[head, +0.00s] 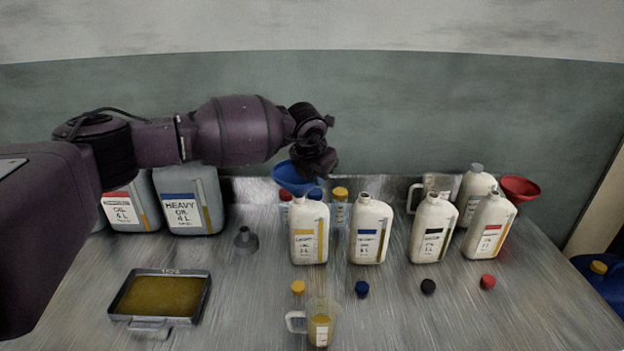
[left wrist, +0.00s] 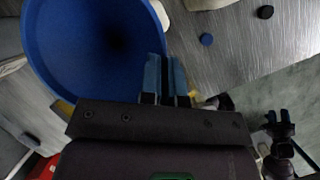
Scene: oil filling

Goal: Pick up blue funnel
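The blue funnel (head: 296,178) is at the back of the table, behind the front row of bottles. My left gripper (head: 318,165) is at its right side in the head view. In the left wrist view the funnel's wide mouth (left wrist: 95,45) fills the upper left. The fingers of the left gripper (left wrist: 166,78) are close together there, with the funnel's rim running between them. The funnel's spout is hidden, and I cannot tell whether it is lifted. My right gripper (left wrist: 277,116) shows small at the right of the left wrist view, its tips apart and empty.
Cream bottles (head: 370,232) stand in a row, with loose caps (head: 362,289) in front. A measuring jug (head: 319,325) is at the front. A tray of oil (head: 160,295) and a grey funnel (head: 246,240) are left. A red funnel (head: 520,188) is at the right.

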